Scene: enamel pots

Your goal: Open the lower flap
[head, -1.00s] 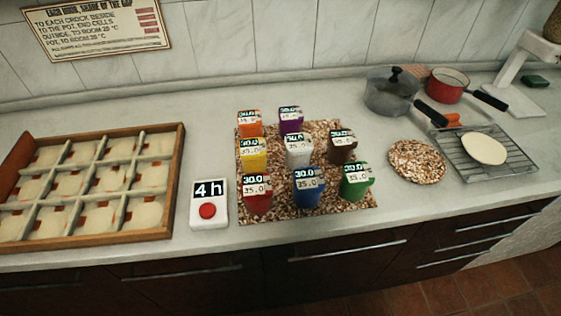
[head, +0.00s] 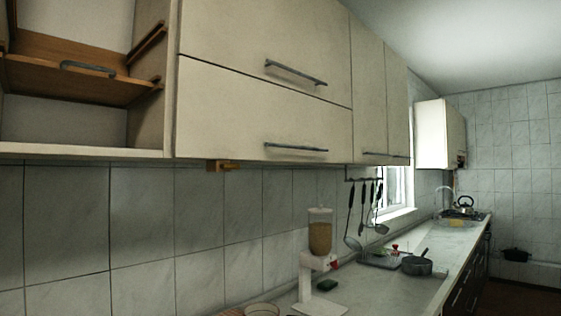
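The lower flap (head: 240,112) is a cream panel on the wall cabinet. It is closed and lies flush below a second closed cream flap, the upper flap (head: 240,40). A grey bar handle (head: 295,148) runs along the lower flap near its bottom edge. The upper flap has a similar bar handle (head: 295,72). Neither of my grippers is in view.
An open cabinet bay (head: 60,120) with a wooden panel bearing a handle is at the left. Below stand a dispenser (head: 320,238) and a dark pot (head: 416,266) on the counter. Utensils (head: 365,210) hang from a rail. The space before the flaps looks clear.

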